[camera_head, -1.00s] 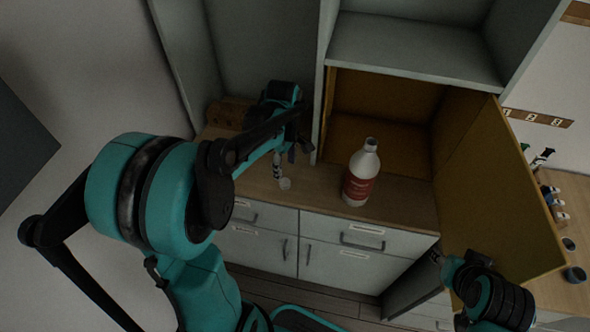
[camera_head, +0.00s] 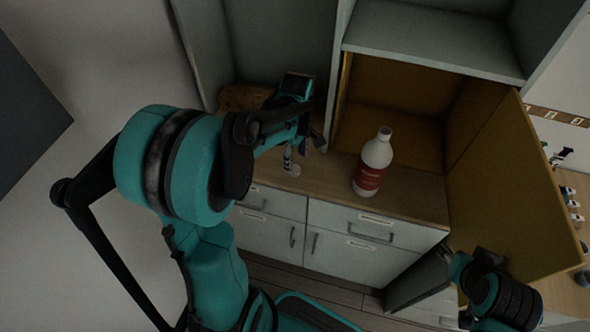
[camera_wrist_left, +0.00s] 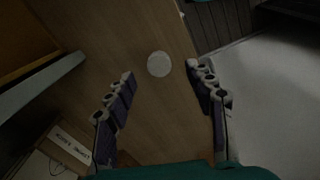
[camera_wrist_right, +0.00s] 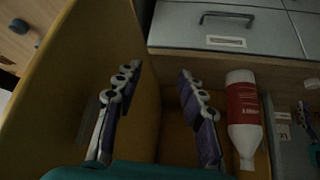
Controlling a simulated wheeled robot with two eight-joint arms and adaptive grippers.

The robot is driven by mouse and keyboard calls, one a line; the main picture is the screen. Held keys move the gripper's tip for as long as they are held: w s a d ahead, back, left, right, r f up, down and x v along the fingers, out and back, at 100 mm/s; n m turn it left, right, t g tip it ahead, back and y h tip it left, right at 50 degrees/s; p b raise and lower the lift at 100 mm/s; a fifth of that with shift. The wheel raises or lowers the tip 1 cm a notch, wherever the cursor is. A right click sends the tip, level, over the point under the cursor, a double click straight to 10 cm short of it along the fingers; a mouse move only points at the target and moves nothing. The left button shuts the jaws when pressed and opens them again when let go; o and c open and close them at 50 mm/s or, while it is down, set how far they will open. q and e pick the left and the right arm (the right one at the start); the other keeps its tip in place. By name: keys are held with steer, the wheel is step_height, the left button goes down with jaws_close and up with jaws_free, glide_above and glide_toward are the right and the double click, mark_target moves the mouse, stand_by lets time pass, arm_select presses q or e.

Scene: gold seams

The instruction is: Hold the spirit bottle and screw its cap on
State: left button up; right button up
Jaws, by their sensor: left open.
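The spirit bottle (camera_head: 376,157), white with a red label and an open neck, stands upright on the wooden counter. It also shows in the right wrist view (camera_wrist_right: 243,112), to the right of the fingers. The cap, a small white disc (camera_wrist_left: 159,64), lies on the counter left of the bottle; it is small in the head view (camera_head: 293,171). My left gripper (camera_wrist_left: 160,82) is open and empty, pointing down above the counter, with the cap between and beyond its fingertips. My right gripper (camera_wrist_right: 158,72) is open and empty, by the yellow door and apart from the bottle.
The yellow cabinet door (camera_head: 510,190) stands open at the right, close to my right arm. An open yellow-lined compartment (camera_head: 390,105) is behind the bottle. Drawers (camera_head: 350,222) are below the counter. A brown box (camera_head: 243,97) stands at the back left.

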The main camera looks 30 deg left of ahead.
mark_target(295, 168)
arm_select(q)
steer(key=f, duration=0.1)
steer(key=f+b, duration=0.1)
steer(key=f, duration=0.1)
steer(key=f+b, duration=0.1)
steer(key=f, duration=0.1)
steer(key=shift+w+a, duration=0.15)
steer(key=shift+a, duration=0.1)
steer(key=shift+r, duration=0.1)
steer(key=c, duration=0.8)
